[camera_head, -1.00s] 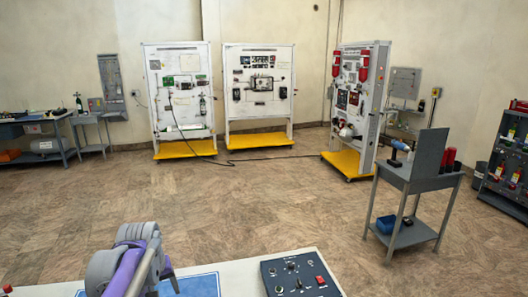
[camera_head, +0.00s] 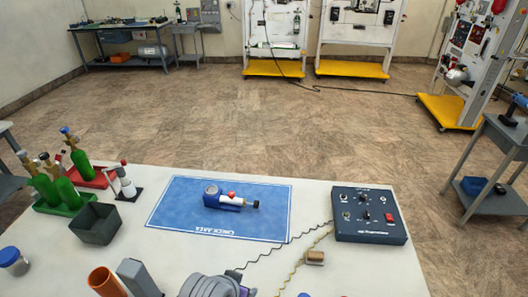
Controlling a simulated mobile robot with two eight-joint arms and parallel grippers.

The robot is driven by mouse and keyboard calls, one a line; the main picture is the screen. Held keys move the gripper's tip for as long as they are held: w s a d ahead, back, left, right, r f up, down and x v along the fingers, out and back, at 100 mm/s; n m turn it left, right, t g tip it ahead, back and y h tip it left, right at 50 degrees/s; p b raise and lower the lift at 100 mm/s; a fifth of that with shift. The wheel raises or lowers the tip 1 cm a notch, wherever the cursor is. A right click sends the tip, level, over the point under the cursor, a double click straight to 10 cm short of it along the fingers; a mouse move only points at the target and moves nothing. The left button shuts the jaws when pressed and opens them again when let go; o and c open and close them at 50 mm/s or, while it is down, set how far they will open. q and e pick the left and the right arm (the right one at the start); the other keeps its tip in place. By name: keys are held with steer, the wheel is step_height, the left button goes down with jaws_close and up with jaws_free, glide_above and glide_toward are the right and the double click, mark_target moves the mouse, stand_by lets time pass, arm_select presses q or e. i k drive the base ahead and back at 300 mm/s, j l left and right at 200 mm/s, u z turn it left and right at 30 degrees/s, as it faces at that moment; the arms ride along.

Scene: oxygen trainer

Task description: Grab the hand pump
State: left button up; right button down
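A blue hand-held device with a round gauge at its left end, a white barrel, a small red part and a black tip lies on the blue mat (camera_head: 180,222); it looks like the hand pump (camera_head: 228,200). It lies on its side, apart from other things. No gripper fingers can be made out in the view.
The white table (camera_head: 330,278) holds green bottles (camera_head: 62,190), a dark grey bin (camera_head: 96,224), an orange cup (camera_head: 104,282) and a black-blue control box (camera_head: 369,216). The table around the mat is mostly clear.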

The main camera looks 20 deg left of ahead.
mark_target(219, 200)
steer(key=k+l, duration=0.25)
steer(key=k+j+u, duration=0.1)
steer(key=u, duration=1.25)
steer(key=i+u, duration=0.25)
steer(key=i, duration=0.15)
